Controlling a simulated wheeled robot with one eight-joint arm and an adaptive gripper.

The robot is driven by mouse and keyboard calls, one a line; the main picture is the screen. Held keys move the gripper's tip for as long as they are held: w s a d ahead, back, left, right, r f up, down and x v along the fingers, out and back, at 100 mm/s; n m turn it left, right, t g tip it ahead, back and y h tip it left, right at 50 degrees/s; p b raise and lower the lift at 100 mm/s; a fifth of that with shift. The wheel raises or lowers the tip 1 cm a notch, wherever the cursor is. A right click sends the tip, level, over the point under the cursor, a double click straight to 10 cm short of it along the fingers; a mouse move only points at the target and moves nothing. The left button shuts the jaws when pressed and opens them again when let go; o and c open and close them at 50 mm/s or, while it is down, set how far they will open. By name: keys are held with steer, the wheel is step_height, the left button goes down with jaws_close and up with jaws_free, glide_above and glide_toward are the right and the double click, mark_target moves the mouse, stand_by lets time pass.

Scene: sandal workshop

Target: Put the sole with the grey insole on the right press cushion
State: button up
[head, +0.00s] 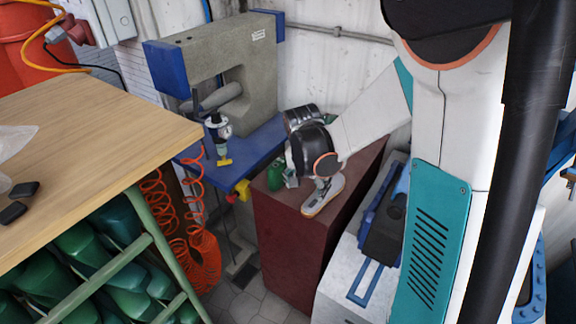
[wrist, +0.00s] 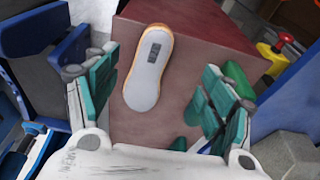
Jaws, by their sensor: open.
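The sole with the grey insole (head: 325,197) lies flat on the dark red cabinet top (head: 357,187). In the wrist view this sole (wrist: 143,88) has a light grey face, a dark label near its far end and an orange-tan rim. My gripper (head: 305,181) is over it, fingers apart; in the wrist view my gripper (wrist: 160,88) has one teal finger on each side of the sole, touching neither side visibly. A dark cushion (head: 383,230) in a blue frame sits on the pale machine right of the cabinet; I cannot tell which press cushion it is.
Green objects stand on the cabinet beside the sole, one (wrist: 234,75) near the right finger and another (wrist: 178,143) low in the view. A grey and blue press (head: 255,75) stands behind. A wooden table (head: 100,130) is at left, with orange coiled hoses (head: 203,262) beside it.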

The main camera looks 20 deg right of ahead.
mark_target(310, 206)
steer(key=shift+w+d+f+m, duration=0.2)
steer(key=shift+f, duration=0.4)
steer(key=shift+w+d+f+m, duration=0.15)
steer(key=shift+d+f+m, duration=0.05)
steer(key=shift+f, duration=0.4)
steer(key=shift+b+x, duration=3.3)
steer(key=shift+x, duration=1.25)
steer(key=shift+s, duration=0.2)
steer(key=shift+c, duration=0.6)
steer(key=shift+r, duration=0.1)
steer(key=c, duration=1)
steer(key=shift+d, duration=0.1)
steer(key=shift+w+d+r+p, duration=0.25)
steer(key=shift+d+r+p, duration=0.15)
steer(key=shift+r, duration=0.1)
steer(key=shift+w+d+r+p, duration=0.25)
steer(key=shift+d+r+p, duration=0.15)
steer(key=shift+r, duration=0.15)
